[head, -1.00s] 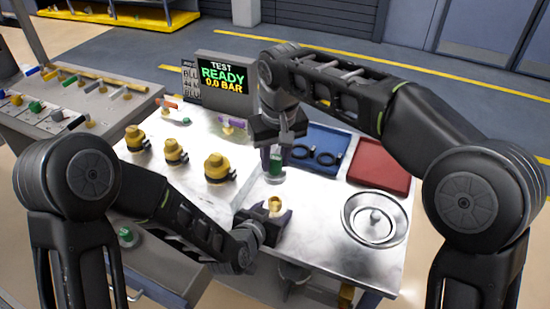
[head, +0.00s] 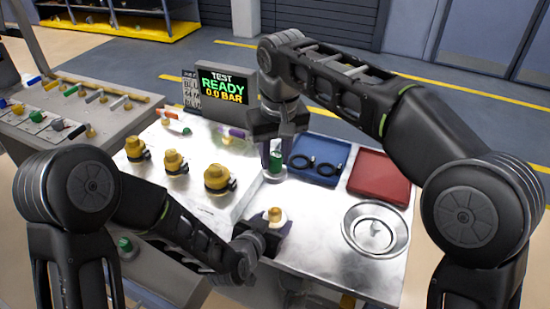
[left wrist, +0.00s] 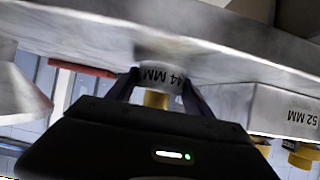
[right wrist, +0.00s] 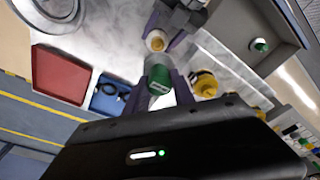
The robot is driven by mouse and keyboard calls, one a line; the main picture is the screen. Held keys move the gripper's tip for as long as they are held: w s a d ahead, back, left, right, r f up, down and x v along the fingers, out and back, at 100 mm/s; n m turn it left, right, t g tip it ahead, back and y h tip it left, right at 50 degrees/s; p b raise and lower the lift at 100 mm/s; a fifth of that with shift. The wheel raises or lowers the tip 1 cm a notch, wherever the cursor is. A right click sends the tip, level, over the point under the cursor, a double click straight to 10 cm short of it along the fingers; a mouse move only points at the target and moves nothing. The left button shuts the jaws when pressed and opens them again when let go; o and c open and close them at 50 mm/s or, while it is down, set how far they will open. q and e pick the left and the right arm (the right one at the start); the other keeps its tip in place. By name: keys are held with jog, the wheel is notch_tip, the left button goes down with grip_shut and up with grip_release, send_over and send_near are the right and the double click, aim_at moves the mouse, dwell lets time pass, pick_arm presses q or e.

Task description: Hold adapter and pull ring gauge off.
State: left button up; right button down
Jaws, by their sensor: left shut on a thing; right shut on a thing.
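A brass adapter (head: 275,214) with a pale collar sits upright at the front of the metal bench. My left gripper (left wrist: 160,86) is shut around its pale cylinder marked 44 MM, and brass shows beside it. My right gripper (right wrist: 165,70) is shut on a green, pale-labelled cylindrical piece (right wrist: 160,84), perhaps the ring gauge. In the head view this green piece (head: 275,163) is between the downward fingers, behind the adapter and apart from it. I cannot tell whether its pale lower end touches the bench.
A blue tray (head: 316,181) with two black rings and a red tray (head: 384,178) lie to the right. A round metal dish (head: 350,235) is at the right front. Several brass fittings (head: 174,163) stand on the left block. The screen (head: 226,87) reads READY, 0.0 BAR.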

dwell(0.3)
pick_arm(q)
jog(key=o, duration=1.3)
notch_tip(320, 180, up, 10)
